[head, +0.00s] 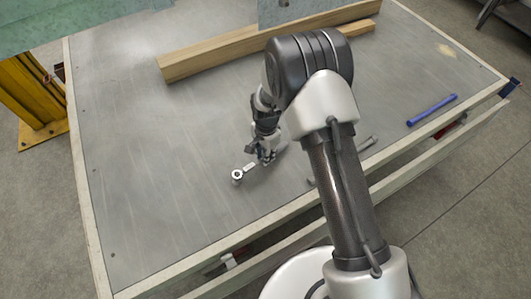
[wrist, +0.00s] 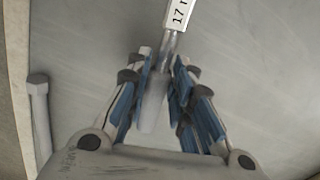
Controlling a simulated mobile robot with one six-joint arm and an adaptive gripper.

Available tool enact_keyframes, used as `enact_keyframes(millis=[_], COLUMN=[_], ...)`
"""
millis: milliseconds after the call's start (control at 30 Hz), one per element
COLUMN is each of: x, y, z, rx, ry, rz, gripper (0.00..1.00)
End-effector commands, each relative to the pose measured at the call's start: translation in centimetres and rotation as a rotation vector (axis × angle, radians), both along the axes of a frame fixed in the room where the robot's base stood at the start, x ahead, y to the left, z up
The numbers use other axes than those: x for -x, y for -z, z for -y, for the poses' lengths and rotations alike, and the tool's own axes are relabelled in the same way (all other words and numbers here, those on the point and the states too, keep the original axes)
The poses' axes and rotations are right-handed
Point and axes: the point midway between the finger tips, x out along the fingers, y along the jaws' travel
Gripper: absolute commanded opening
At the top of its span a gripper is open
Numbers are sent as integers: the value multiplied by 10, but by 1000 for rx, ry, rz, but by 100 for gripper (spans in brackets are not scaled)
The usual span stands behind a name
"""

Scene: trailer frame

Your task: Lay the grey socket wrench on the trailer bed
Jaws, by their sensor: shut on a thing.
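The grey socket wrench (head: 237,175) has a round ring head and a white label; in the wrist view its shank and the label (wrist: 177,14) reading "17" show. My gripper (head: 266,157) is shut on its handle, and in the wrist view the handle lies between the blue-padded fingers (wrist: 162,64). The ring head points to the lower left in the head view. The wrench is over the grey trailer bed (head: 160,190), low and close to it; I cannot tell if it touches.
A wooden beam (head: 210,60) lies across the back. A blue tube (head: 432,109) lies at the right. A grey rod-like tool (head: 366,144) lies near the front edge, partly hidden by my arm; it also shows in the wrist view (wrist: 40,115). The left bed is clear.

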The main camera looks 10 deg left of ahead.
Motion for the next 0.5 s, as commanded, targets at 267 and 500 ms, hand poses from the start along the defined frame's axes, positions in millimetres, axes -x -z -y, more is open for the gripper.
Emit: enact_keyframes(millis=[267,500], x=[0,-1], y=[6,10], z=[0,0], rx=[-1,-1], ry=[0,0], rz=[1,1], gripper=[0,0])
